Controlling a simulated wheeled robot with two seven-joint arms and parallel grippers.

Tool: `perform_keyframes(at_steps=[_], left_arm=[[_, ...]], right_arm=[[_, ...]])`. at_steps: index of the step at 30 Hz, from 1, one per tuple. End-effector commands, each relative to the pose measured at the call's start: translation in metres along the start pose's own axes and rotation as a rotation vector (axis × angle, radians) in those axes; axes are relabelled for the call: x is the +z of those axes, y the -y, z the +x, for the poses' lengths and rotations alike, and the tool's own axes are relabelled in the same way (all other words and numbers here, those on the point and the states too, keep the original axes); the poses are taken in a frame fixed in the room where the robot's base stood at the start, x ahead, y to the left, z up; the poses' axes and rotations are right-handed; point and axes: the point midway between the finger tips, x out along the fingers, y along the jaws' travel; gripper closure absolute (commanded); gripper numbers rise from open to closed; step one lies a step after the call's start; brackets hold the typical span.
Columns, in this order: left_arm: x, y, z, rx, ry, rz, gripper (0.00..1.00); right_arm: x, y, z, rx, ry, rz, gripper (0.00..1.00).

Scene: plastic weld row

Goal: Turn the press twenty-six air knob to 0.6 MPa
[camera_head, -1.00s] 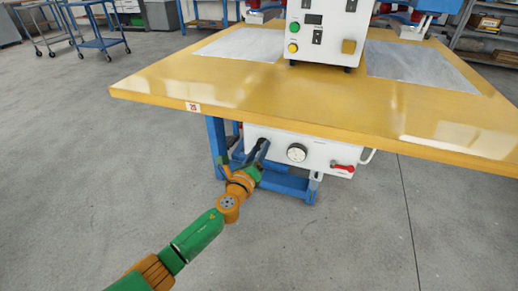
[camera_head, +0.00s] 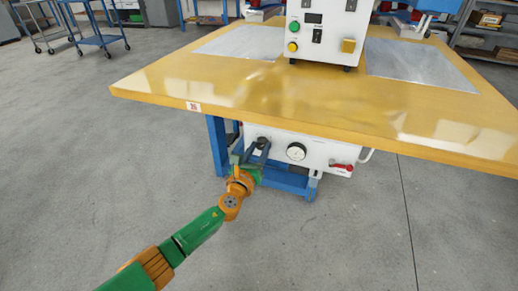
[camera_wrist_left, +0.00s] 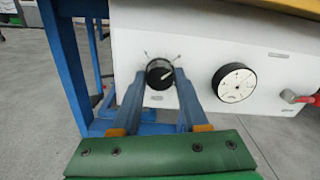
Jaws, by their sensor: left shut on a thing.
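The air knob (camera_wrist_left: 160,73) is a round black knob with a light pointer line, on a white panel (camera_wrist_left: 205,45) with small marks around it. In the left wrist view the pointer slants up and to the right. My left gripper (camera_wrist_left: 161,80) is shut on the knob, one finger on each side. In the head view the knob (camera_head: 262,141) shows partly between the fingers of my left gripper (camera_head: 258,148). The round white gauge (camera_wrist_left: 234,83) is right of the knob; its needle is too small to read surely. My right gripper is not in view.
The yellow table (camera_head: 300,100) with a "26" label (camera_head: 193,106) overhangs the panel. A red lever (camera_head: 342,166) sits right of the gauge. A blue leg (camera_head: 217,145) stands close left of my gripper. The floor in front is clear.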

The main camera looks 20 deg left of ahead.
Motion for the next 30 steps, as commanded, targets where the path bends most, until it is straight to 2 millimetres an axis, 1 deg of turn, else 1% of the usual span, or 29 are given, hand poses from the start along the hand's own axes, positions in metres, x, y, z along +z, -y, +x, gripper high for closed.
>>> perform_keyframes(at_steps=[9, 10, 11, 12, 13, 21, 23, 26, 30], left_arm=[[-0.001, 0.000, 0.000, 0.000, -0.001, 0.001, 1.00], [-0.001, 0.000, 0.000, 0.000, -0.001, 0.001, 0.54], [-0.001, 0.000, 0.000, 0.000, -0.001, 0.001, 0.46], [-0.001, 0.000, 0.000, 0.000, -0.001, 0.001, 0.35], [-0.001, 0.000, 0.000, 0.000, -0.001, 0.000, 0.27], [0.000, 0.000, 0.000, 0.000, -0.001, 0.000, 0.27], [0.001, 0.000, -0.005, 0.000, -0.002, 0.000, 0.27], [0.004, 0.001, -0.024, -0.001, -0.005, 0.001, 0.27], [0.002, 0.001, -0.054, -0.001, -0.004, 0.000, 0.27]], right_arm=[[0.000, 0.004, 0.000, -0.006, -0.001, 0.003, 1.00], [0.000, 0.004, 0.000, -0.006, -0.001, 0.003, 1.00], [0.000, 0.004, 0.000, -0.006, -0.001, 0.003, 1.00], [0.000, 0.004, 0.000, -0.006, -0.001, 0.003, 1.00], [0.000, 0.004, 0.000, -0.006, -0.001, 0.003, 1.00], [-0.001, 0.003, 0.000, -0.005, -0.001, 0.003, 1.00], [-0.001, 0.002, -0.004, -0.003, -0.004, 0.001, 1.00], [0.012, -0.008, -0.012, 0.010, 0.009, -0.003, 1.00], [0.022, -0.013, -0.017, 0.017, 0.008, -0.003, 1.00]])
